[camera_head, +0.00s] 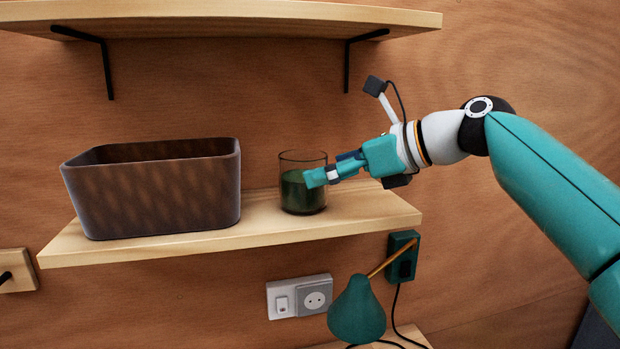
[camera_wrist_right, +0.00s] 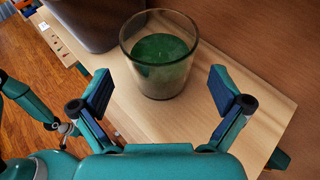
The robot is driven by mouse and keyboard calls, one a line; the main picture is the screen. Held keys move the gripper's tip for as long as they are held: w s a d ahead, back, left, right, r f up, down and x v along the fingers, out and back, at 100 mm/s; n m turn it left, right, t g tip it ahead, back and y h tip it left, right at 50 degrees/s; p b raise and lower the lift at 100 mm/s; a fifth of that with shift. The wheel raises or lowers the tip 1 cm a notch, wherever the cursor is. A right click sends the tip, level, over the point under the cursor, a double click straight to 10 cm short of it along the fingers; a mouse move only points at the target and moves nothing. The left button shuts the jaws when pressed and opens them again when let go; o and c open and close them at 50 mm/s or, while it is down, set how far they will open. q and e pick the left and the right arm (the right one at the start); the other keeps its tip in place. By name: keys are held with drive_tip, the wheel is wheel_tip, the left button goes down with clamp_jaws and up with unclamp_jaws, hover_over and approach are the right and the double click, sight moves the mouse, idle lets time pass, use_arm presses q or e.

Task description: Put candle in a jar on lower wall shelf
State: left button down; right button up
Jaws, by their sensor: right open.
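The candle in a jar (camera_head: 303,192) is a glass jar with dark green wax. It stands upright on the lower wall shelf (camera_head: 262,232), right of a brown bin. My right gripper (camera_head: 322,175) reaches in from the right, at the jar in the head view. In the right wrist view the jar (camera_wrist_right: 160,72) stands just beyond the gap between the two open fingers of my right gripper (camera_wrist_right: 163,92). Neither finger visibly touches the glass. My left gripper is not in view.
A brown bin (camera_head: 155,190) fills the left part of the lower shelf. An upper shelf (camera_head: 240,14) on black brackets hangs above. A wall socket (camera_head: 300,296) and a green lamp (camera_head: 357,309) are below. Bare shelf lies right of the jar.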

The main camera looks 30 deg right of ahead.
drive_tip(key=v, duration=0.7)
idle(0.4)
